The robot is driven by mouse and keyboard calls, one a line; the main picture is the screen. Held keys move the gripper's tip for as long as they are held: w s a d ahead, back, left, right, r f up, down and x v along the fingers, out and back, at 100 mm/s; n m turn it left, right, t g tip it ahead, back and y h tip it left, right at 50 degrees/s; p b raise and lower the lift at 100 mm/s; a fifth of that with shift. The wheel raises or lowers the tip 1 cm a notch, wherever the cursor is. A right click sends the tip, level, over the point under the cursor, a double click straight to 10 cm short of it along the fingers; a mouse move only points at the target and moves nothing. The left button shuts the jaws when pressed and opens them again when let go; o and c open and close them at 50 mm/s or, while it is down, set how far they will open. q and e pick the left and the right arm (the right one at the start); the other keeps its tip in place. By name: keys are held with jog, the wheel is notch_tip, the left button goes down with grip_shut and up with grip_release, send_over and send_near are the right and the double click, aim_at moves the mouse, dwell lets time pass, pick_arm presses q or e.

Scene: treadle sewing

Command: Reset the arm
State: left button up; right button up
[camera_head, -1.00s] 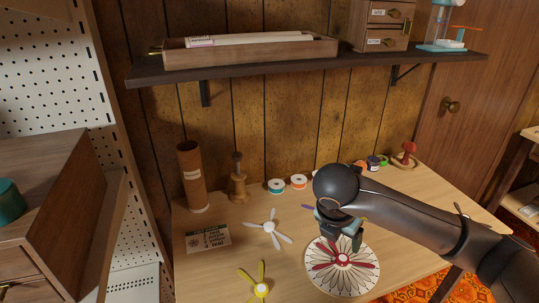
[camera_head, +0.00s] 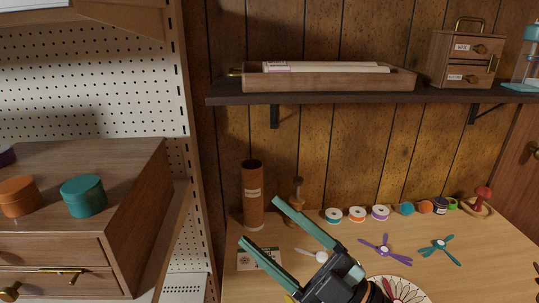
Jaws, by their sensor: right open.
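My right arm comes up from the bottom edge. Its gripper (camera_head: 259,220) has two long teal fingers spread apart, with nothing between them. It points up and left, in front of the brown tube (camera_head: 252,200), the wooden stand (camera_head: 297,190) and the printed card (camera_head: 262,258) in the picture. The card is partly covered by the fingers. A white propeller (camera_head: 312,254) is partly hidden by the gripper. A purple propeller (camera_head: 380,250) and a teal propeller (camera_head: 439,251) lie right of it. A red-patterned disc (camera_head: 408,291) is cut off at the bottom. My left gripper is not in view.
A shelf (camera_head: 330,97) holds a wooden tray (camera_head: 300,85) and a small drawer box (camera_head: 466,58). A row of spools (camera_head: 357,214) lies along the table's back. A wooden cabinet (camera_head: 100,160) with an orange pot (camera_head: 18,197) and a teal pot (camera_head: 83,196) stands left.

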jog(key=w+d+f+m+t+h, duration=0.2)
jog(key=w+d+m+t+h, duration=0.3)
jog(key=d+m+t+h, duration=0.5)
jog(key=d+f+m+g+h, duration=0.4)
jog(key=d+f+m+h, duration=0.5)
jog(key=f, duration=0.4)
jog(key=s+d+f+m+g+h, duration=0.25)
jog(key=s+f+g, duration=0.45)
jog(key=f, duration=0.6)
jog(key=s+f+g+y, duration=0.1)
jog(key=s+f+g, duration=0.6)
jog(key=s, duration=0.6)
jog(key=w+a+f+n+t+y+p, duration=0.1)
jog(key=w+a+t+p, duration=0.3)
jog(key=p, duration=0.5)
jog(key=shift+a+f+t+y, duration=0.65)
jog(key=shift+f+t+y, duration=0.05)
jog(key=shift+f+y, duration=0.05)
